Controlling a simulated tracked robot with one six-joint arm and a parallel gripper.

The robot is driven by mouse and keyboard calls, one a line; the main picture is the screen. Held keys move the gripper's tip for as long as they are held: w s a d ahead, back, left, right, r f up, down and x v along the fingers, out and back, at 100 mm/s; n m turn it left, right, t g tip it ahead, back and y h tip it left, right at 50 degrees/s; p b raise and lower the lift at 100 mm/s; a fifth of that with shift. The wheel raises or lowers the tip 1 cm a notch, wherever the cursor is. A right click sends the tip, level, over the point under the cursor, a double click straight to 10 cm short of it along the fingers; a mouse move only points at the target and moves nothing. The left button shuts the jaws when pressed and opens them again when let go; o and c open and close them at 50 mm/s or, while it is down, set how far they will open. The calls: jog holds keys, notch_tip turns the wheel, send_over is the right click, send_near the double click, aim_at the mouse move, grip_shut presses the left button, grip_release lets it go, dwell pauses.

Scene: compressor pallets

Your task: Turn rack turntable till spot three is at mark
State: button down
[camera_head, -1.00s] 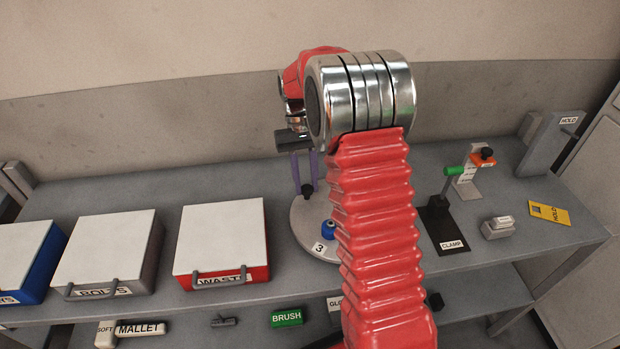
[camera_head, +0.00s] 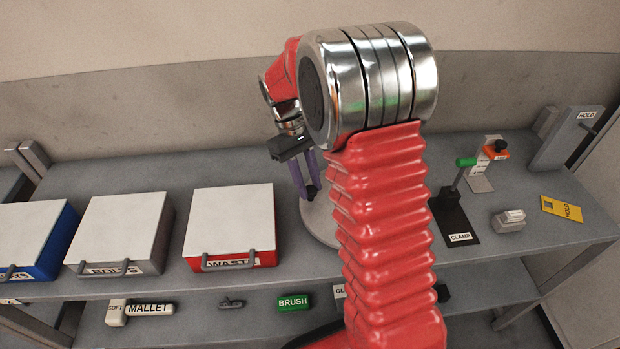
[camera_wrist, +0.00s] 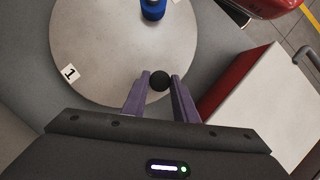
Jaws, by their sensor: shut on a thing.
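The round grey turntable (camera_wrist: 110,40) lies flat on the bench; in the head view its left part (camera_head: 318,222) shows and my arm hides the rest. A label with the number 1 (camera_wrist: 70,73) is near its rim in the wrist view. A blue piece (camera_wrist: 153,9) stands on the disc at the top edge of the wrist view. My gripper (camera_wrist: 159,88) has its purple fingers shut on a black round knob (camera_wrist: 160,81) by the disc's rim; the gripper also shows in the head view (camera_head: 308,190). The mark and the spot three label are not visible now.
A red bin labelled WASTE (camera_head: 232,225) stands left of the turntable, with the BOLTS bin (camera_head: 122,235) beyond it. A CLAMP stand (camera_head: 455,215) is to the right. A lower shelf holds a mallet (camera_head: 150,309) and a green BRUSH block (camera_head: 293,303).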

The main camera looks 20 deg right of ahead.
jog(key=shift+s+a+n+h, duration=0.3)
jog(key=shift+s+a+n, duration=0.2)
jog(key=shift+s+n, duration=0.35)
jog(key=c, duration=1.4)
grip_release()
jog(key=shift+c, duration=0.2)
jog(key=v, duration=1.3)
jog(key=shift+r, duration=0.4)
jog(key=shift+a, duration=0.1)
